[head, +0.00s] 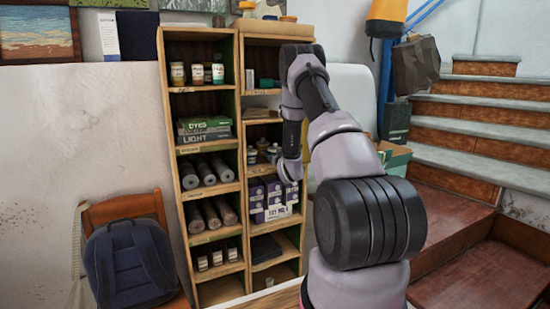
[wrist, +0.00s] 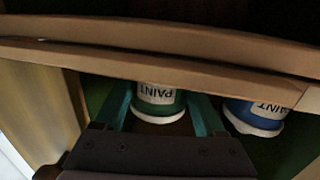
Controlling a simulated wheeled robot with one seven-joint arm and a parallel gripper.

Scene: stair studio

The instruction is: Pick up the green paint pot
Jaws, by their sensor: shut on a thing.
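The green paint pot (wrist: 157,103) shows in the wrist view, with a white label reading PAINT upside down. My gripper (wrist: 160,112) has its two teal fingers on either side of the pot and is shut on it. Part of the pot is hidden behind a shelf board edge. In the head view my arm reaches to the right column of the wooden shelf (head: 238,130); the fingers and the green pot cannot be made out there.
A blue paint pot (wrist: 256,115) stands close beside the held pot, to the right in the wrist view. A wooden board edge (wrist: 150,62) crosses close by. Purple and white boxes (head: 272,198) fill a lower compartment. A chair with a backpack (head: 130,262) stands left; stairs (head: 480,120) rise right.

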